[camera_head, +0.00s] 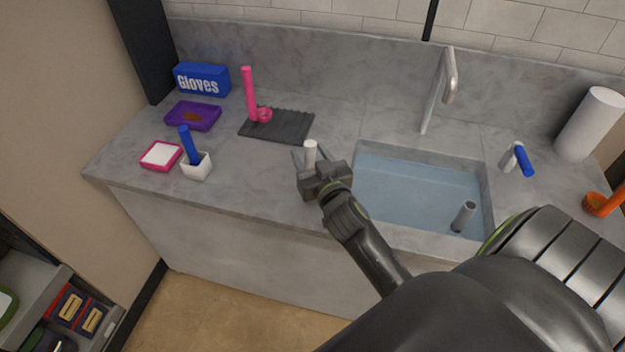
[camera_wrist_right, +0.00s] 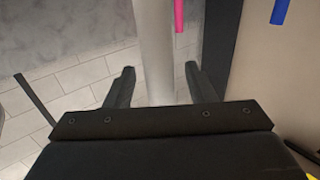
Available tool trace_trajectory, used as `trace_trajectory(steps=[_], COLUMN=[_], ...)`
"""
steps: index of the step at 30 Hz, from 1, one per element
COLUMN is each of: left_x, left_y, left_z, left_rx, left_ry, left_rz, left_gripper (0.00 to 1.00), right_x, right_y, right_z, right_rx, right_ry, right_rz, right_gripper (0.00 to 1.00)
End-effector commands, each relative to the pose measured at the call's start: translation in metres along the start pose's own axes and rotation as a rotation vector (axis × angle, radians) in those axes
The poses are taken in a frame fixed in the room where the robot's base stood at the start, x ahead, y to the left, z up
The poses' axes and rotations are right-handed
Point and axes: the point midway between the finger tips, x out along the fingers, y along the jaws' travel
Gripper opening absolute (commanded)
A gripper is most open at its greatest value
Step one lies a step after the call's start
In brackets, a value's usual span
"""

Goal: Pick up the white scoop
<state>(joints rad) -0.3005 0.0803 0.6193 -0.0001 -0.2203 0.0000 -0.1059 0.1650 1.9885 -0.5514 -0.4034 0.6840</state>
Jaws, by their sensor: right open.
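The white scoop shows as a pale upright handle (camera_head: 310,149) at the front of the counter, just left of the sink. Its lower part is hidden behind my right gripper (camera_head: 310,162). The gripper is open, with one finger on each side of the handle. In the right wrist view the white handle (camera_wrist_right: 153,45) rises between the two open fingers of the right gripper (camera_wrist_right: 159,70). I see a gap on the left side of the handle; contact on the right is unclear. My left gripper is not in view.
The water-filled sink (camera_head: 487,190) with a grey tube (camera_head: 463,216) lies to the right. A pink-handled item (camera_head: 249,95) stands at a dark ribbed mat (camera_head: 290,127). A white cup (camera_head: 197,168) with a blue handle (camera_head: 188,145) is to the left. The faucet (camera_head: 437,90) rises behind.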

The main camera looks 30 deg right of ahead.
Motion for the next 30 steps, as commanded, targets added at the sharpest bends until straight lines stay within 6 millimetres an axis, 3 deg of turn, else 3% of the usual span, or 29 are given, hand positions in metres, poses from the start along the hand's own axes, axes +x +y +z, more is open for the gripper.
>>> trace_trajectory(steps=[6, 14, 25, 30], left_x=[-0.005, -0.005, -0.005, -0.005], left_y=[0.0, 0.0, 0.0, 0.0], left_z=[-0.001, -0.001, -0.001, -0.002], left_rx=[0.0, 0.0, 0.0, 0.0], left_ry=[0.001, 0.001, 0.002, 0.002], left_rz=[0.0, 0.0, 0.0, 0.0], left_gripper=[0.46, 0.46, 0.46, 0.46], right_x=[0.022, 0.023, 0.023, 0.023], right_y=[0.0, 0.0, 0.0, 0.0], right_z=[0.0, 0.0, 0.0, 0.0], right_rx=[0.0, 0.0, 0.0, 0.0], right_ry=[0.0, 0.0, 0.0, 0.0], right_rz=[-0.001, 0.0, 0.0, 0.0], right_gripper=[0.5, 0.48, 0.0, 0.0])
